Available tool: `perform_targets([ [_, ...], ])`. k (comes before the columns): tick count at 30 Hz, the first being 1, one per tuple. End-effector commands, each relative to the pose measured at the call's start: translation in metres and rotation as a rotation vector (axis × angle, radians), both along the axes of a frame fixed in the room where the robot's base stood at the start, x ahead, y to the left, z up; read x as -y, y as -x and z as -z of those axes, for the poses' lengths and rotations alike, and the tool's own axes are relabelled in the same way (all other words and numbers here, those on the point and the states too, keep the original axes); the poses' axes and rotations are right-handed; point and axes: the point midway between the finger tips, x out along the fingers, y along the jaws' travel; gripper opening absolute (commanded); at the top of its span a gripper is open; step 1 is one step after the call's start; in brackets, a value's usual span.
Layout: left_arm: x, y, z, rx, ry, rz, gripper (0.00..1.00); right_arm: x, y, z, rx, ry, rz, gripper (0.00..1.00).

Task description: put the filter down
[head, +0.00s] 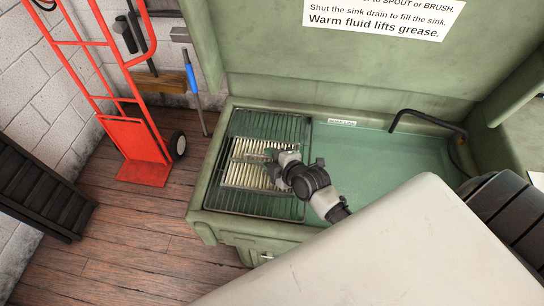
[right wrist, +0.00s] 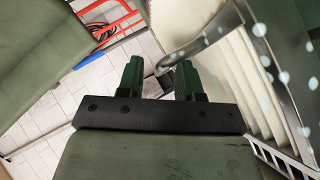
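The filter (head: 240,175), cream and pleated with a bar across it, lies flat over the wire rack (head: 231,201) at the left of the green wash sink. My right gripper (head: 272,163) is at the filter's right part, and its tips partly cover it. In the right wrist view its two green fingers (right wrist: 159,82) stand apart with a gap between them. A curved grey metal strip (right wrist: 205,42) runs up to this gap; I cannot tell whether the fingers touch it. Pale pleats (right wrist: 235,65) fill the right of that view. My left gripper is not in view.
A red hand truck (head: 135,140) and a blue-handled tool (head: 192,75) stand left of the sink.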

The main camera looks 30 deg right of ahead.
Motion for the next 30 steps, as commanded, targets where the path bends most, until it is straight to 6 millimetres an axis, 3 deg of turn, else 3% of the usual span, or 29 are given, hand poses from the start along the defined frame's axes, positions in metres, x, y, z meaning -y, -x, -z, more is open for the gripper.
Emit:
perform_targets([
  [5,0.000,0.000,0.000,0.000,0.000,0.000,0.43,0.002,0.008,-0.004,0.000,0.001,0.000,0.36],
  [21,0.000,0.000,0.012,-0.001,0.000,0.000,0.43,0.020,0.097,-0.043,-0.001,0.001,-0.001,0.36],
  [30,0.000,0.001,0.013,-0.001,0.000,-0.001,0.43,0.022,0.108,-0.050,0.000,-0.001,0.000,0.36],
])
